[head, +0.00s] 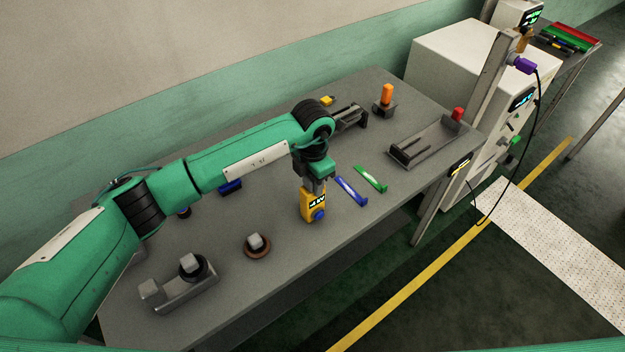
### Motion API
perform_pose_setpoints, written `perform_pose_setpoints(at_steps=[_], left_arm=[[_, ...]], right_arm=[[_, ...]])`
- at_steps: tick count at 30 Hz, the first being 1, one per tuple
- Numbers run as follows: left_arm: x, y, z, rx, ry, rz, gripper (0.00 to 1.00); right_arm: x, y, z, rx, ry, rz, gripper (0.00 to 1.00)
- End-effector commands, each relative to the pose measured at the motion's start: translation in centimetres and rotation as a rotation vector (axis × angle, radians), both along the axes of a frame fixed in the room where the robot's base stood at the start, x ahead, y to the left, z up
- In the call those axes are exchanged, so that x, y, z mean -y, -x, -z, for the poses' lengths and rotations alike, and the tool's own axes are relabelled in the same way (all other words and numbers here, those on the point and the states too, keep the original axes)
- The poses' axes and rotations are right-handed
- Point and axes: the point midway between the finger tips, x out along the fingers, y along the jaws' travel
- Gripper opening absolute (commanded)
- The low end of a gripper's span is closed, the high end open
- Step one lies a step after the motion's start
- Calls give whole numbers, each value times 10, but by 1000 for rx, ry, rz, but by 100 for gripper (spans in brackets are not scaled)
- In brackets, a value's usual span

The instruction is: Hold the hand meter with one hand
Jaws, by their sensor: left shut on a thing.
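The hand meter (308,207) is a yellow block with a small lit display and a blue round knob low on its front. It is upright over the middle of the grey table, near its front edge. My left gripper (314,187) points down from above and is shut on the top of the meter. I cannot tell whether the meter's bottom touches the table. My right gripper is not in view.
Blue (351,191) and green (371,179) strips lie just right of the meter. A brown ring with a grey block (257,246) stands to its left. A grey fixture (180,289) is at the front left. A tray (425,145) and white machine (475,75) are at right.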

Motion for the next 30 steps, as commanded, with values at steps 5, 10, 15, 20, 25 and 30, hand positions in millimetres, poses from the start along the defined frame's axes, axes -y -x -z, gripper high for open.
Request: perform_pose_setpoints(at_steps=[5, 10, 15, 20, 25, 30], left_arm=[[0, 0, 0, 1, 1, 0, 14], [0, 0, 0, 1, 1, 0, 14], [0, 0, 0, 1, 1, 0, 14], [0, 0, 0, 1, 1, 0, 14], [0, 0, 0, 1, 1, 0, 14], [0, 0, 0, 1, 1, 0, 14]], right_arm=[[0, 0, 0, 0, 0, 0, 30], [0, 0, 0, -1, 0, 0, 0], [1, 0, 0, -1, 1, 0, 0], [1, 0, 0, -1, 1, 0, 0], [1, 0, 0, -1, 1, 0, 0], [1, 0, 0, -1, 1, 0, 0]])
